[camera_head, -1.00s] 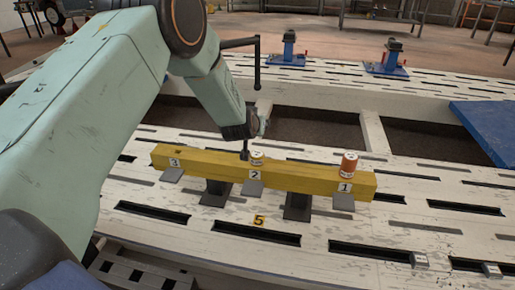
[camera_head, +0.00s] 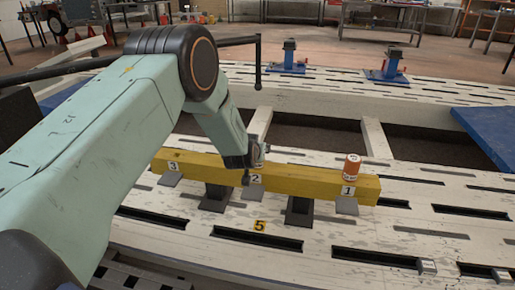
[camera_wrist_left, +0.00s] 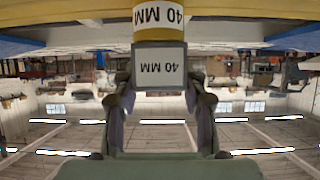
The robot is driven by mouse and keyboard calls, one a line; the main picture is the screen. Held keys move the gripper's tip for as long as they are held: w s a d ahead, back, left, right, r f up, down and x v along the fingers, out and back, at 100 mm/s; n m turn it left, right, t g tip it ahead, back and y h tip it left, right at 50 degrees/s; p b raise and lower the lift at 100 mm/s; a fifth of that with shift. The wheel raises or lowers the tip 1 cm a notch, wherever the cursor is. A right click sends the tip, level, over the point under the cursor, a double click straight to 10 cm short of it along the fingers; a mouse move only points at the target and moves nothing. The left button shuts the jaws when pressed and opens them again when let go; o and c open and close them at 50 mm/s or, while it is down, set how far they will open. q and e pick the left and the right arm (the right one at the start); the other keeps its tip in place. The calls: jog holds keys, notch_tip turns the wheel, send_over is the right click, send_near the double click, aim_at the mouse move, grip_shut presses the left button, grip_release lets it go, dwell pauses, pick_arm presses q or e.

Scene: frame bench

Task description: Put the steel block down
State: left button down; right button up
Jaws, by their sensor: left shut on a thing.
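The steel block (camera_wrist_left: 160,67), a grey piece marked 40 MM, is between the fingers of my left gripper (camera_wrist_left: 160,98) in the left wrist view, which is upside down. The gripper is shut on it. A white and yellow can (camera_wrist_left: 160,18) also marked 40 MM sits right past the block, on its beam side; I cannot tell if they touch. In the head view my left gripper (camera_head: 247,176) is at the yellow beam (camera_head: 300,182), by label 2 (camera_head: 255,179). It hides the can and the block there. My right gripper is not in view.
An orange and white can (camera_head: 352,168) stands on the beam above label 1 (camera_head: 348,190). The beam top by label 3 (camera_head: 173,166) looks clear. Two small grey blocks (camera_head: 427,266) (camera_head: 501,276) lie on the slotted white bench (camera_head: 340,235) at the front right.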

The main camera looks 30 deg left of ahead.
pick_arm(q)
jog(key=c, duration=0.7)
grip_release()
jog(key=shift+c, duration=0.2)
jog(key=shift+r, duration=0.1)
jog(key=p+v, duration=0.4)
jog(key=v, duration=0.8)
jog(key=shift+p, duration=0.35)
